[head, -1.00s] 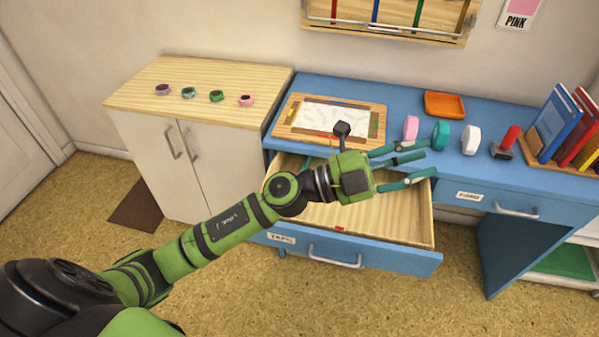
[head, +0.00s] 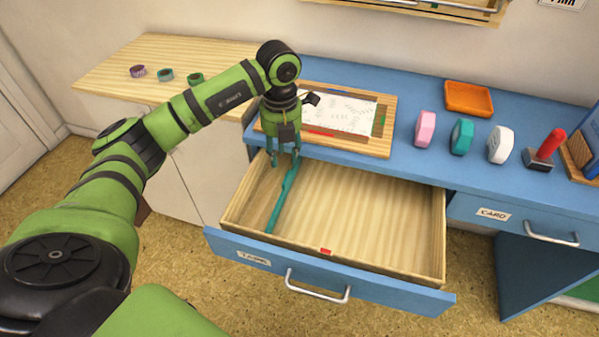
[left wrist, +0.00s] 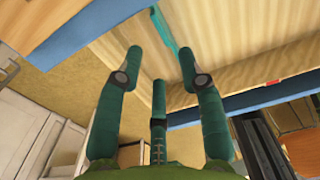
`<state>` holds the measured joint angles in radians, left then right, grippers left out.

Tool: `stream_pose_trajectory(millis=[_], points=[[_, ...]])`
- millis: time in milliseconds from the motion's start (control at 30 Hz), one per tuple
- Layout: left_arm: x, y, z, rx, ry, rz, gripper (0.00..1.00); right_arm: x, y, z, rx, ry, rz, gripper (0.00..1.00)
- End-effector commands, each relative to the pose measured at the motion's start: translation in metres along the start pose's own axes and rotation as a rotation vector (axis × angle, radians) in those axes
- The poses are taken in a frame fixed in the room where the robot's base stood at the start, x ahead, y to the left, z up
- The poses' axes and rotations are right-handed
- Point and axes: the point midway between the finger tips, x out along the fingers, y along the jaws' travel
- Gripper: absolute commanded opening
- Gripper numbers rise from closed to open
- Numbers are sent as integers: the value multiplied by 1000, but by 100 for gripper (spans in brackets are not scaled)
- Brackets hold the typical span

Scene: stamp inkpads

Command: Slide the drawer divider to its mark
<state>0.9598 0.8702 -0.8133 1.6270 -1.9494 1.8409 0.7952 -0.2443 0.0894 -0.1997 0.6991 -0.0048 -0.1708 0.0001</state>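The drawer (head: 380,224) labelled TAPE is pulled open. A thin teal divider (head: 280,203) stands inside it, left of the middle, running front to back. It also shows beyond my fingertips in the left wrist view (left wrist: 168,38). A small red mark (head: 325,252) is on the drawer's front wall, right of the divider; the left wrist view shows it too (left wrist: 273,82). My left gripper (head: 285,162) points down at the back end of the divider. Its teal fingers are spread, with no clear contact visible. My right gripper is out of view.
A wooden board with paper (head: 335,108) lies on the blue desk behind the drawer. Pink (head: 426,128), teal (head: 461,136) and white (head: 500,144) rolls and a red-handled stamp (head: 545,150) stand to its right. The drawer right of the divider is empty.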

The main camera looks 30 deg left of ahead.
Motion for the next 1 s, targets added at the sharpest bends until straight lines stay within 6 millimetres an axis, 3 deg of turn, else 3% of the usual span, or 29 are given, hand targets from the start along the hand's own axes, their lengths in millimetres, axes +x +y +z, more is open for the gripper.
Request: stream_pose_trajectory(millis=[33,133,267,400,500,700,1000], points=[[13,1,0,-1,-2,1,39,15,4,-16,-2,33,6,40],[17,1,0,-1,-1,1,39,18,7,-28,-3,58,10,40],[26,0,0,0,1,-1,39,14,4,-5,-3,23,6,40],[47,0,-1,1,4,0,39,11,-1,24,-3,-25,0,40],[63,0,-1,1,3,0,39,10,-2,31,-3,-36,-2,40],[82,0,0,2,0,-1,39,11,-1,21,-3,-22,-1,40],[86,0,0,2,-1,-2,39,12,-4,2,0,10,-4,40]])
